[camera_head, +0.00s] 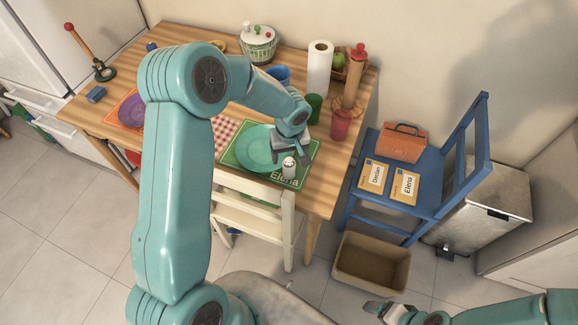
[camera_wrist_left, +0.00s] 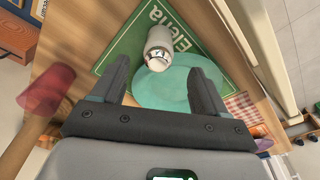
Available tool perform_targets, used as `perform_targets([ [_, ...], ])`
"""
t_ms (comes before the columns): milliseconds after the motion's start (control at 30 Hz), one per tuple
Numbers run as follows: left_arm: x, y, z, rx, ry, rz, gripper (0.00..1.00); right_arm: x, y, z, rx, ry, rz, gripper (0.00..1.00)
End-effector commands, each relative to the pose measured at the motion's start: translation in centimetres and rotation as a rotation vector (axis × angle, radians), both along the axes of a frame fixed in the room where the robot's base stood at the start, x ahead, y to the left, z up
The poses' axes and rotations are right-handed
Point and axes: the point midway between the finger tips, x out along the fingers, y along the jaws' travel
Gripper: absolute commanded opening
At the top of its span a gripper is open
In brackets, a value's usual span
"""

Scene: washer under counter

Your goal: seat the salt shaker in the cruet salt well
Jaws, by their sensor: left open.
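The salt shaker (camera_head: 289,167), white with a grey metal cap, stands on the green "Elena" placemat (camera_head: 309,150) beside the teal plate (camera_head: 254,146). It also shows in the left wrist view (camera_wrist_left: 158,40), beyond my fingertips. My left gripper (camera_head: 291,154) is open just above and behind the shaker in the head view. In the wrist view the open jaws (camera_wrist_left: 160,75) point toward the shaker, with nothing between them. My right gripper (camera_head: 375,309) is low at the bottom right, away from the table; its jaw opening is unclear. I cannot clearly identify a cruet or its salt well.
A red cup (camera_head: 341,125), green cup (camera_head: 314,106), tall red-topped wooden mill (camera_head: 354,76) and paper roll (camera_head: 319,68) crowd the table's right end. A cream chair (camera_head: 256,215) stands at the front edge. A blue chair (camera_head: 408,180) holds cards and an orange toolbox.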

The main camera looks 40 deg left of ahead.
Motion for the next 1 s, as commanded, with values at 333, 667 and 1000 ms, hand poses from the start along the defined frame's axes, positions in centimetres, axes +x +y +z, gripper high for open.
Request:
perform_targets([
  [333,0.5,0.3,-4.7,-0.002,0.003,0.000,0.74,0.0,0.0,1.7,0.000,0.000,0.000,0.81],
  [667,0.5,0.3,-5.0,-0.001,0.001,0.000,0.48,0.0,0.0,1.6,0.000,0.000,0.000,0.81],
  [1000,0.5,0.3,-4.9,0.000,0.000,0.000,0.05,0.0,0.0,1.6,0.000,0.000,0.000,0.81],
])
